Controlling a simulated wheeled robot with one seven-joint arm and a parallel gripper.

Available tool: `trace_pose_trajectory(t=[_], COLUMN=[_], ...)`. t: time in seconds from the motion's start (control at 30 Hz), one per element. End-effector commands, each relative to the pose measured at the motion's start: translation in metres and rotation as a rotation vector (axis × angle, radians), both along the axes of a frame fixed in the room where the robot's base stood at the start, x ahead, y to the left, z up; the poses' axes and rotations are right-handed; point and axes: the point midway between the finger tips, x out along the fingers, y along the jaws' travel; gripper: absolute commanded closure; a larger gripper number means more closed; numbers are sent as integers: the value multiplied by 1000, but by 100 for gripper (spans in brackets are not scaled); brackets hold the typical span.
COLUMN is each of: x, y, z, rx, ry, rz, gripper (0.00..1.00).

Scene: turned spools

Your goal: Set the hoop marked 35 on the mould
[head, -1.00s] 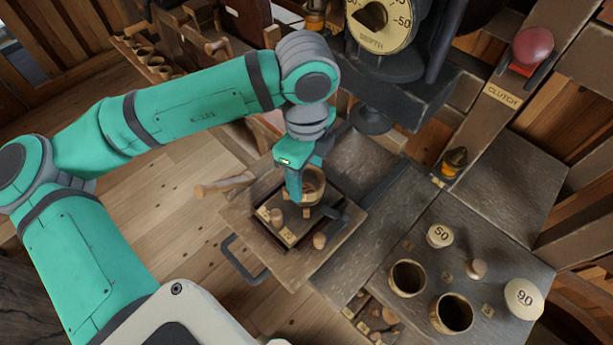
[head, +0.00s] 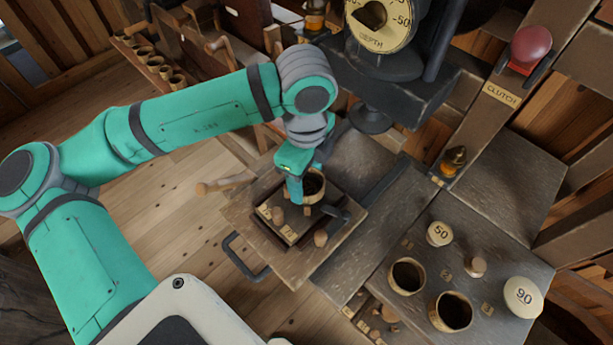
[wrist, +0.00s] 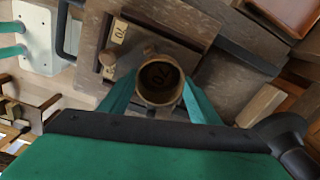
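A wooden hoop (head: 314,186) stands upright on, or just above, a square dark-edged bed with pegs and number tiles (head: 262,228), which I take for the mould. My gripper (head: 297,196) is pointing down at the hoop. In the wrist view its teal fingers (wrist: 160,88) flank the hoop on both sides and appear to touch it. Whether the hoop's base rests on the bed is hidden.
Two open hoops (head: 407,276) and pale discs marked 50 (head: 440,233) and 90 (head: 523,297) stand on the right bench. A press with a depth dial (head: 380,22) rises behind the bed. A clutch knob (head: 532,46) is at top right.

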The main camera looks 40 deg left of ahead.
Motion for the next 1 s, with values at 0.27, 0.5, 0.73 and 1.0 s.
trace_pose_trajectory(t=[0.27,0.5,0.73,1.0], x=[-7,-7,-6,-4], y=[-1,0,2,0], z=[-10,-9,5,63], rx=[-7,-6,-2,-4], ry=[31,30,29,22], rz=[3,6,7,1], gripper=[25,25,25,25])
